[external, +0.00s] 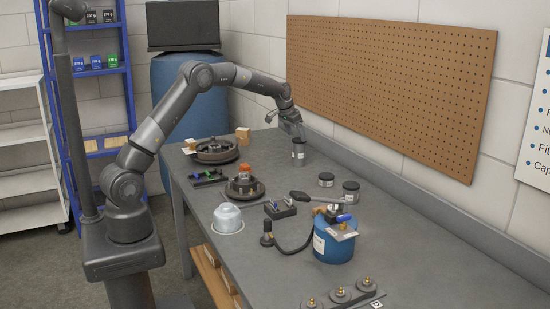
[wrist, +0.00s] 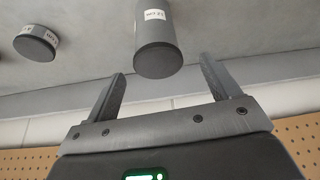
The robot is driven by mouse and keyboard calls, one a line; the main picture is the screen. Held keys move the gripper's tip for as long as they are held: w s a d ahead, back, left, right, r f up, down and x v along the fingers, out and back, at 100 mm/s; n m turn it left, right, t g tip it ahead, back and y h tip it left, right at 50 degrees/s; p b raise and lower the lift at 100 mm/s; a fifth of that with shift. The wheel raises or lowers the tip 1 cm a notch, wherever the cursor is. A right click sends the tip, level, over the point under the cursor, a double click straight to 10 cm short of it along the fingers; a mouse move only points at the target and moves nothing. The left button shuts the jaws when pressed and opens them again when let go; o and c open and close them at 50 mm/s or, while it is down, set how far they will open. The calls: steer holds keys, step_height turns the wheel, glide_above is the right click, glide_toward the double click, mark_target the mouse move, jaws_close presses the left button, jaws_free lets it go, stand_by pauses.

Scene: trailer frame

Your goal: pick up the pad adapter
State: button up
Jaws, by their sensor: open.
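A dark grey cylinder with a white label (external: 298,155) stands upright near the back edge of the workbench. I take it to be the pad adapter, though its label is too small to read surely. My gripper (external: 297,135) is just above it, pointing down. In the wrist view the cylinder (wrist: 157,52) shows between the two spread fingers of my gripper (wrist: 162,68), a little beyond their tips. The fingers are open and nothing is held. I cannot tell whether they touch it.
Two short dark pucks, a nearer one (external: 350,187) and a farther one (external: 326,180), sit right of the cylinder; one puck (wrist: 36,42) shows in the wrist view. A blue canister (external: 333,245) stands farther right. A pegboard (external: 390,90) lines the wall behind the bench.

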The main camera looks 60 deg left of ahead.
mark_target(301, 146)
steer(key=x, duration=0.8)
steer(key=shift+s+d, duration=0.15)
steer(key=shift+c, duration=0.4)
steer(key=c, duration=1.5)
steer(key=shift+r, duration=0.1)
steer(key=shift+c, duration=0.8)
steer(key=shift+r, duration=0.15)
